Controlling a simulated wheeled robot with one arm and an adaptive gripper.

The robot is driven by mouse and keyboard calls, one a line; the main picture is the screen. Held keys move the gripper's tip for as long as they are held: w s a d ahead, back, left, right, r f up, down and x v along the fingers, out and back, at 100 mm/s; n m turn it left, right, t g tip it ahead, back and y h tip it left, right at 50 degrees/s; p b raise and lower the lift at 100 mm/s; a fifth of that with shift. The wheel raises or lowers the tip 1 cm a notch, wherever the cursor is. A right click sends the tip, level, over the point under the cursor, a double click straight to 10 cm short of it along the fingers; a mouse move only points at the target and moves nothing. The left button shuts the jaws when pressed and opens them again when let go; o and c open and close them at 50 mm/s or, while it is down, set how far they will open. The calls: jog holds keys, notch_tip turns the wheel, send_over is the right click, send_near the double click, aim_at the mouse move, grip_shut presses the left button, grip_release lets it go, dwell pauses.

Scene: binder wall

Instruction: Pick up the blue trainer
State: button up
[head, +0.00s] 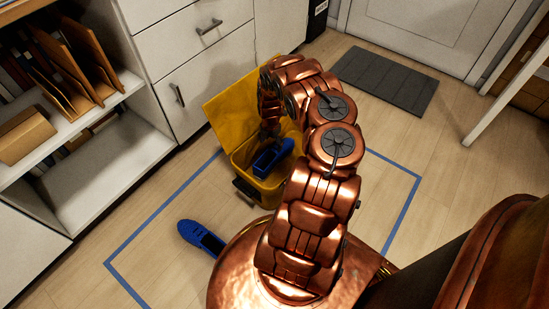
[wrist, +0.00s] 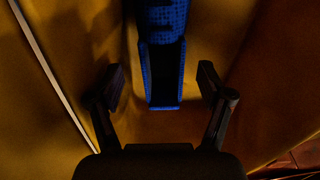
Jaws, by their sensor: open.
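One blue trainer (head: 272,156) sits inside the yellow bin (head: 240,160), whose lid (head: 236,100) stands open behind it. A second blue trainer (head: 201,237) lies on the floor at the bin's lower left. My gripper (wrist: 160,85) is open above the trainer in the bin. In the wrist view that blue trainer (wrist: 161,50) reaches from the top edge down between the two fingers, with gaps on both sides. Its dark opening faces the camera. In the head view my arm partly covers the bin, and the fingers are hard to make out.
Blue tape (head: 133,249) marks a rectangle on the wooden floor around the bin. White drawers (head: 190,65) stand close behind the lid. An open shelf (head: 90,165) with binders is on the left. A grey mat (head: 388,80) lies by the door.

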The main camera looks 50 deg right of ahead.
aim_at(271, 155)
jog(key=shift+f+b, duration=0.8)
jog(key=shift+f, duration=0.65)
jog(key=shift+s+a+f+b, duration=0.1)
jog(key=shift+f+b, duration=0.85)
jog(key=shift+f, duration=0.4)
jog(key=shift+s+a+f+b, duration=0.1)
jog(key=shift+f+b, duration=0.85)
jog(key=shift+f, duration=0.35)
jog(key=shift+r, duration=0.1)
jog(key=c, duration=1.2)
